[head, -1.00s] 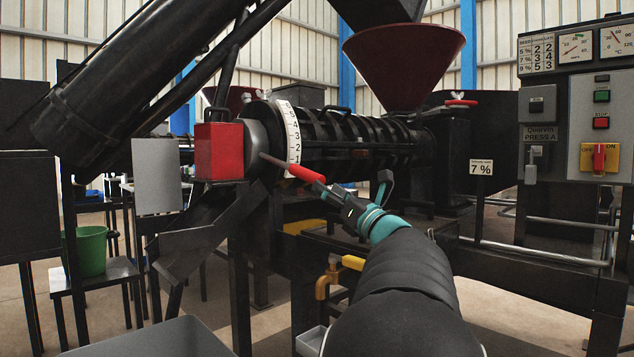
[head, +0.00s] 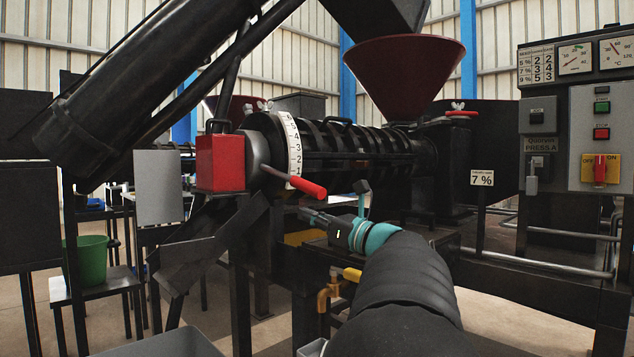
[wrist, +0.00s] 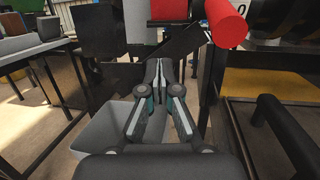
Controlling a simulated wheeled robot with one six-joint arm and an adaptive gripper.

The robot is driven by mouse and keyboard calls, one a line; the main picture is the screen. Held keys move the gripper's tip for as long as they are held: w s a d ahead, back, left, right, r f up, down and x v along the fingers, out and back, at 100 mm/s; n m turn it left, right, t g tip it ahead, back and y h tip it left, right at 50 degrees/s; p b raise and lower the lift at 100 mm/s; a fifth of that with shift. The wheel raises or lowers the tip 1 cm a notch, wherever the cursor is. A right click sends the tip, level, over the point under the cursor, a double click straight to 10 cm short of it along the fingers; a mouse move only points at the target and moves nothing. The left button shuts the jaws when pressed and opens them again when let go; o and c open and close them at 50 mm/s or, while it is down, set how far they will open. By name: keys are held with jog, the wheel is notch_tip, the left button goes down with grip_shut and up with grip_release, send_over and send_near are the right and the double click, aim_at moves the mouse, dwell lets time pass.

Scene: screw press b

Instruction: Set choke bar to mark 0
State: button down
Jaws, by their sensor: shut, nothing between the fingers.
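The choke bar, a thin dark rod with a red grip (head: 308,187), slants down to the right from the drum's end, crossing the foot of the white numbered scale (head: 293,140) just below the 1. Its red grip shows large at the top of the wrist view (wrist: 226,22), with a 0 on a white patch (wrist: 243,6) just right of it. My gripper (head: 303,210) is shut and empty, just below the grip and apart from it. Its closed fingertips also show in the wrist view (wrist: 160,65), left of and below the grip. The 0 cannot be made out in the head view.
A red box (head: 220,163) sits left of the scale. A dark sloping chute (head: 190,260) hangs below it. A grey bin (wrist: 95,145) lies under my gripper in the wrist view. The control panel (head: 600,130) stands far right.

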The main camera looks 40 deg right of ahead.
jog(key=w+a+f+n+g+y+p, duration=0.1)
jog(key=w+a+f+n+g+p, duration=0.15)
jog(key=a+n+g, duration=0.3)
jog(key=w+a+f+n+g+y+p, duration=0.1)
jog(key=w+a+f+n+g, duration=0.15)
jog(key=a+n+g, duration=0.3)
jog(key=s+d+r+n+g+h+p, duration=0.2)
jog(key=d+r+g+h+p, duration=0.15)
jog(key=r+h, duration=0.6)
jog(key=s+d+r+n+g+h+p, duration=0.15)
jog(key=r+g+h, duration=0.4)
jog(key=r, duration=0.75)
jog(key=w+d+f+t+h+b, duration=0.1)
jog(key=w+d+f+t+b, duration=0.1)
jog(key=d+f, duration=0.7)
jog(key=shift+w+d+h, duration=0.15)
jog(key=shift+d+h, duration=0.05)
jog(key=shift+h, duration=0.2)
